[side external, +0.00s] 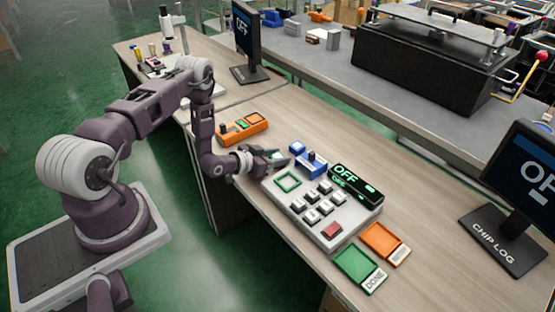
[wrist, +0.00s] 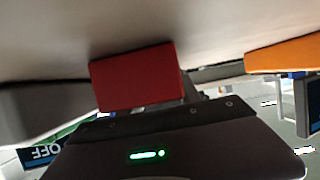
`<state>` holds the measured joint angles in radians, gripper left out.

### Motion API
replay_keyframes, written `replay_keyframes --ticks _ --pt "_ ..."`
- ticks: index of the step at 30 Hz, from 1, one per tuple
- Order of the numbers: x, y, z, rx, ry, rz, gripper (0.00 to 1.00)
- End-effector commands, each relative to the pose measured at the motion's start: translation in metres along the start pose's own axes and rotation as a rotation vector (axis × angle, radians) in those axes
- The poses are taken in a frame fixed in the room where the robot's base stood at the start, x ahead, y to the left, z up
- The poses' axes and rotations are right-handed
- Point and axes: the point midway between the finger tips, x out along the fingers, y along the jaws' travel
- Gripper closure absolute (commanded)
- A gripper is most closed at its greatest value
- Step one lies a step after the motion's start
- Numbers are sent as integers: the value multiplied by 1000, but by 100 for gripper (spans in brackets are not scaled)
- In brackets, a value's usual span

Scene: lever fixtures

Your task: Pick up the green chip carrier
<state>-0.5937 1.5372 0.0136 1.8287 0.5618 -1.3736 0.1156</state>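A small green piece (side external: 241,124), which may be the green chip carrier, sits in the orange lever fixture (side external: 228,134) on the wooden table. My gripper (side external: 279,157) is low over the table in the side view, to the right of that fixture and just left of the blue lever fixture (side external: 313,166). Its fingers are small and blurred there, and I cannot tell whether they hold anything. The wrist view shows a red block (wrist: 135,78) close to the dark housing with a green light. No green carrier is clear in that view.
A green DONE tray (side external: 354,263) and an orange tray (side external: 379,238) lie in front. Monitors stand behind and at right.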

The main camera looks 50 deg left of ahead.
Motion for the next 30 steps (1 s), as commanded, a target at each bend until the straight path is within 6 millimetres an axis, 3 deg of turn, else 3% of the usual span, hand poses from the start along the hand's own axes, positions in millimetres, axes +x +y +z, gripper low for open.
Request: replay_keyframes --ticks 1,6,14,17,24,30 --pt "0 0 0 0 0 0 72" --pt "0 0 0 0 0 0 100" --pt "-2 0 -5 1 1 0 100" --pt "-8 -1 -20 1 2 -1 100" --pt "-31 -1 -74 2 2 -1 100" --pt "-39 0 -93 1 1 0 100"
